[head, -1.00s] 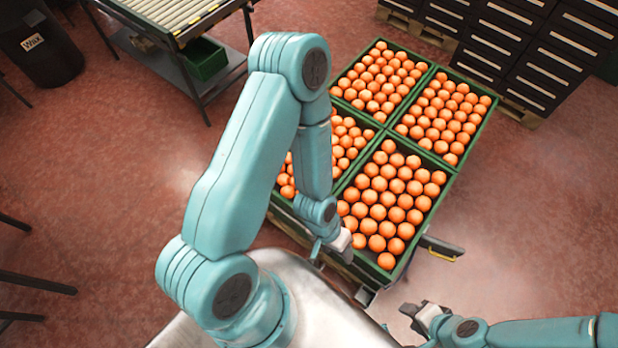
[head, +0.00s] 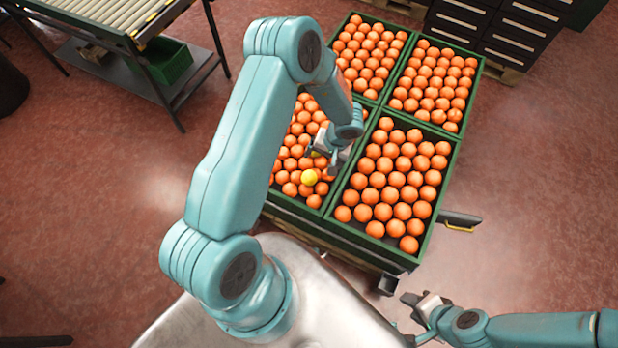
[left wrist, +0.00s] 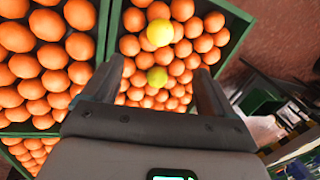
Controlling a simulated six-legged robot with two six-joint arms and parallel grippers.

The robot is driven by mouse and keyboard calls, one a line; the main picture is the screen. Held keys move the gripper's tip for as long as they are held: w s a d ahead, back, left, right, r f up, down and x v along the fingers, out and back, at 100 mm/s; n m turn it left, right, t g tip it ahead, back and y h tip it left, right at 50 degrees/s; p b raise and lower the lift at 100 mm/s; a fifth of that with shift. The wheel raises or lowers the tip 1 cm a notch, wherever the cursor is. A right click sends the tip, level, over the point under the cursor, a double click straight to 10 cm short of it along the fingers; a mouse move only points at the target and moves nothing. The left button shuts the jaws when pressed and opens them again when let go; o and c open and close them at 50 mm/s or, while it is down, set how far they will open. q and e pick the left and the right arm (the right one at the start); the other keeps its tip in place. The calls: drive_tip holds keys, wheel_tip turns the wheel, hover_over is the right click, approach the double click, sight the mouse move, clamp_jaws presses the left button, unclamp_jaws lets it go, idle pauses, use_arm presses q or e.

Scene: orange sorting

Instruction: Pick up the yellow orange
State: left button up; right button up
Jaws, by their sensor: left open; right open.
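A yellow orange (head: 309,177) lies on top of the orange ones near the front of the near-left green crate (head: 284,203). A second yellow orange (head: 316,154) is mostly hidden by my left gripper (head: 325,158) in the head view. In the left wrist view both show: one yellow orange (left wrist: 160,33) farther up, the other (left wrist: 157,77) lower, between the open fingers in the picture. My left gripper (left wrist: 158,74) is open and empty above this crate; its exact height is unclear. My right gripper (head: 426,304) is open and empty, right of the crates over the floor.
Three other green crates of oranges adjoin: near right (head: 440,190), far left (head: 405,40) and far right (head: 477,75). A roller table (head: 110,15) with a green bin (head: 168,62) stands at upper left. Dark drawer cabinets (head: 490,25) stand behind.

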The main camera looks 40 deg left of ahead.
use_arm(q)
drive_tip(key=b, duration=0.2)
approach(311, 174)
drive_tip(key=x, duration=0.4)
drive_tip(key=shift+s+d+f, duration=0.15)
drive_tip(key=shift+d+f, duration=0.05)
drive_tip(key=shift+f, duration=0.25)
drive_tip(key=b+x, duration=0.1)
drive_tip(key=x, duration=0.5)
drive_tip(key=shift+a, duration=0.2)
drive_tip(key=c, duration=1.2)
